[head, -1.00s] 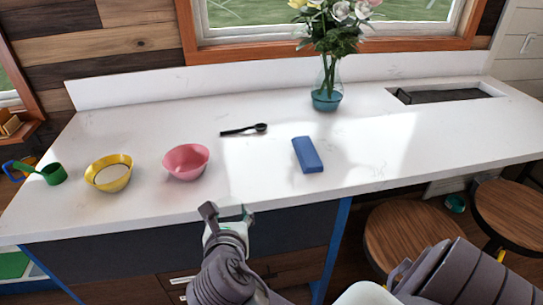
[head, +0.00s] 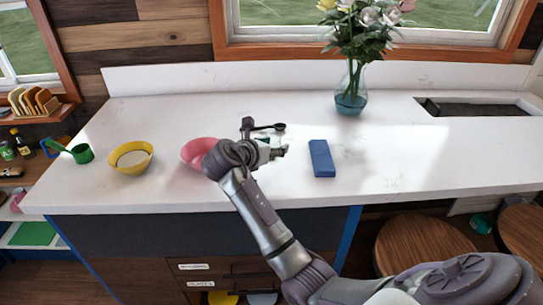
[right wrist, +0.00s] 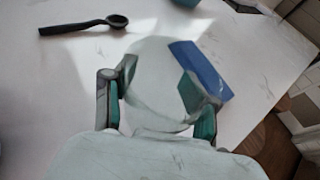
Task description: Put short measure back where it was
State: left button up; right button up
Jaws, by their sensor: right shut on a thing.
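My right gripper (head: 264,141) is over the white counter, beside the pink bowl and in front of the black spoon. In the right wrist view its fingers (right wrist: 158,95) are set apart around a clear, rounded, glass-like vessel (right wrist: 158,72) and are shut on it. This vessel may be the short measure; its full shape is hard to make out. In the head view it is mostly hidden by the gripper. Whether its base touches the counter cannot be told. My left gripper is not in view.
On the counter (head: 420,165) are a green scoop (head: 82,153), a yellow bowl (head: 130,158), the pink bowl (head: 196,152), the black spoon (head: 262,128), a blue block (head: 321,158) and a flower vase (head: 350,95). The counter right of the block is clear.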

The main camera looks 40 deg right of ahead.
jog(key=shift+w+f, duration=0.45)
jog(key=shift+w, duration=0.3)
notch_tip(320, 180, down, 3)
jog(key=shift+f+p, duration=0.1)
jog(key=shift+p, duration=0.3)
jog(key=shift+d+f, duration=0.1)
jog(key=shift+f, duration=0.3)
jog(key=o, duration=1.3)
jog(key=shift+f, duration=0.15)
jog(key=b+v, duration=0.1)
jog(key=v, duration=1.1)
jog(key=shift+s+b, duration=0.1)
jog(key=shift+b, duration=0.25)
